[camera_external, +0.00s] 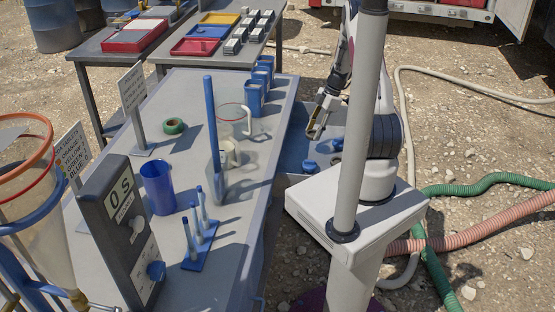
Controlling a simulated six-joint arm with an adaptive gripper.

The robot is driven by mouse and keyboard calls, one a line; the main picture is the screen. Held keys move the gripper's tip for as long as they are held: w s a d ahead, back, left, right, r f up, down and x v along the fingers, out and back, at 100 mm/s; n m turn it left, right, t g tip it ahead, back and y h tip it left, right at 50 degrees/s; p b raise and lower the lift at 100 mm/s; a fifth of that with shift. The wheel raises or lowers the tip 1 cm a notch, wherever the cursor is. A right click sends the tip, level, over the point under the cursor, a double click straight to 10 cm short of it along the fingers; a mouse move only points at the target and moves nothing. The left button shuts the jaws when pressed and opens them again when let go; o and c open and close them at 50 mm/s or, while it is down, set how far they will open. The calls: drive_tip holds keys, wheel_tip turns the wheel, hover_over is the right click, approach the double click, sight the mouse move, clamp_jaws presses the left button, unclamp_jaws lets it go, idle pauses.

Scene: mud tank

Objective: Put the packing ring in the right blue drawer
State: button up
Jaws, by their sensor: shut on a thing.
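My gripper (318,122) is beyond the table's right edge, pointing down above an open blue drawer (292,150). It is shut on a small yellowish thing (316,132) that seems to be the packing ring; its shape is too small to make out. The held thing is above the drawer and appears apart from its floor. Blue pieces (309,166) lie in or by the drawer. My arm and the pale post hide part of the drawer area on the right.
A tall pale post (362,110) stands in front of my arm. Hoses (480,185) lie right.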

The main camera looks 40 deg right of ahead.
hover_over(310, 153)
drive_tip(key=d, duration=0.1)
drive_tip(key=shift+s+d+f, duration=0.1)
drive_tip(key=shift+f, duration=0.95)
drive_tip(key=shift+s+d+f, duration=0.1)
drive_tip(key=shift+f, duration=0.9)
drive_tip(key=shift+f, duration=0.15)
drive_tip(key=shift+f, duration=1.75)
drive_tip(key=shift+f, duration=0.15)
drive_tip(key=o, duration=0.9)
drive_tip(key=shift+r, duration=0.25)
drive_tip(key=shift+v, duration=5.95)
drive_tip(key=shift+f, duration=0.1)
